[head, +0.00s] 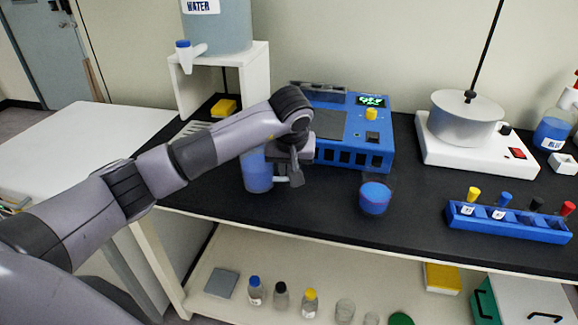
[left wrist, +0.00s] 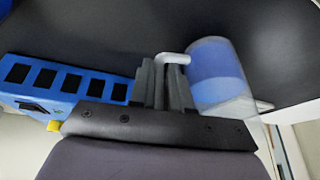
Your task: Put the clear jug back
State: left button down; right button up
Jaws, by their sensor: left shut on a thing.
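The clear jug (head: 258,172) with blue liquid stands on or just above the black bench top, left of centre in the head view; I cannot tell which. My left gripper (head: 292,172) is at the jug's right side, shut on its handle. In the left wrist view, the gripper (left wrist: 168,85) is closed around the handle, and the jug (left wrist: 218,75) shows to the right of the fingers. The arm hides part of the jug's top in the head view. My right gripper is not in view.
A blue device (head: 355,135) is behind and right of the jug. A beaker of blue liquid (head: 375,197) stands to the right. A white stand (head: 260,85) holds the water tank (head: 217,30) at the back left. A blue rack (head: 510,222) and white hotplate (head: 470,145) are farther right.

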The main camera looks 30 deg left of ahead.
pick_arm(q)
jog(key=c, duration=1.1)
grip_release()
